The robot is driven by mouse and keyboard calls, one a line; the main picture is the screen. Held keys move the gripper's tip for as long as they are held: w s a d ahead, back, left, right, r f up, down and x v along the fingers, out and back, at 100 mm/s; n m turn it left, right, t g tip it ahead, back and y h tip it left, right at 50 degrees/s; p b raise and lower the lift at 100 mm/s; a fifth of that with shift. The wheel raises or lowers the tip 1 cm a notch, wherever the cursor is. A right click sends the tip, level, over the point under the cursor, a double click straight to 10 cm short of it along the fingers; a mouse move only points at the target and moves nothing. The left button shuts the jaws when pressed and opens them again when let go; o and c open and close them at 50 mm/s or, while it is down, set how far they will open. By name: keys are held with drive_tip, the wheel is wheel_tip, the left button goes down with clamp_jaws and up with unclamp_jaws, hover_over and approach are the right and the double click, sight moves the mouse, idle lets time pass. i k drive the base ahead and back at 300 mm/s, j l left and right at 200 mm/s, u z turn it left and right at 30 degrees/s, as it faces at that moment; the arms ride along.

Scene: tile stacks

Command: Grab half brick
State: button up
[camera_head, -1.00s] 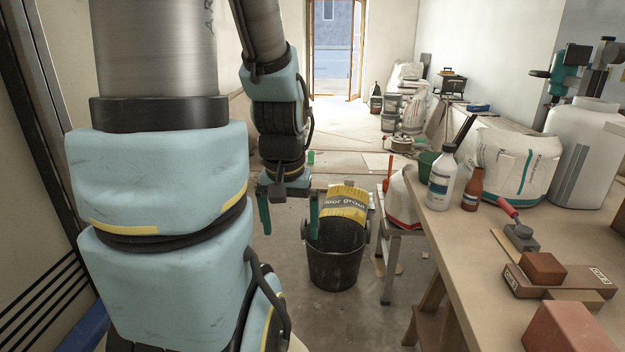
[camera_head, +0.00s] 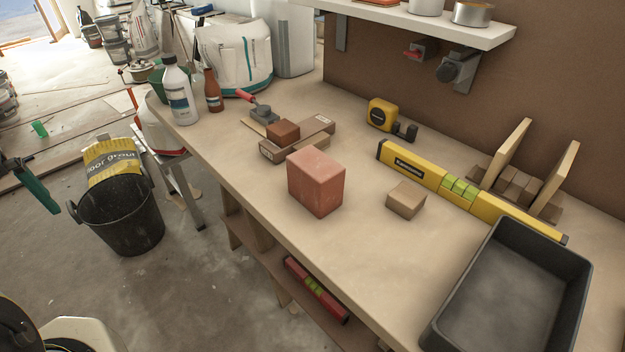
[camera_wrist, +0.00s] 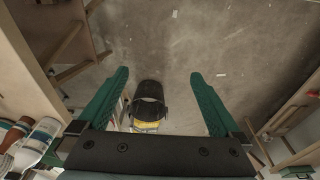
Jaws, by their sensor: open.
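A large reddish block (camera_head: 316,182), the likely half brick, stands on the workbench (camera_head: 250,200) near its front edge. I cannot tell for sure which is called the half brick. My gripper (camera_wrist: 159,73) is open and empty in the wrist view, with bare floor and a bucket between and below its green fingers. In the head view only a green finger (camera_head: 36,187) shows at the left edge, away from the bench.
A black tray (camera_head: 440,318), a yellow level (camera_head: 415,170) and a tape measure (camera_head: 383,114) are on the bench. Bottles (camera_head: 180,92) stand at its far left end. A shelf (camera_head: 440,28) hangs above. A bucket (camera_head: 125,215) stands on the floor. Bench top around the large block is mostly clear.

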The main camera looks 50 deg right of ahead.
sight(316, 181)
drive_tip(key=i, duration=0.6)
drive_tip(key=i+z, duration=0.1)
drive_tip(key=z, duration=0.35)
drive_tip(key=i+j+z, duration=0.1)
drive_tip(key=z, duration=0.3)
drive_tip(key=i+j+z, duration=0.1)
drive_tip(key=z, duration=1.2)
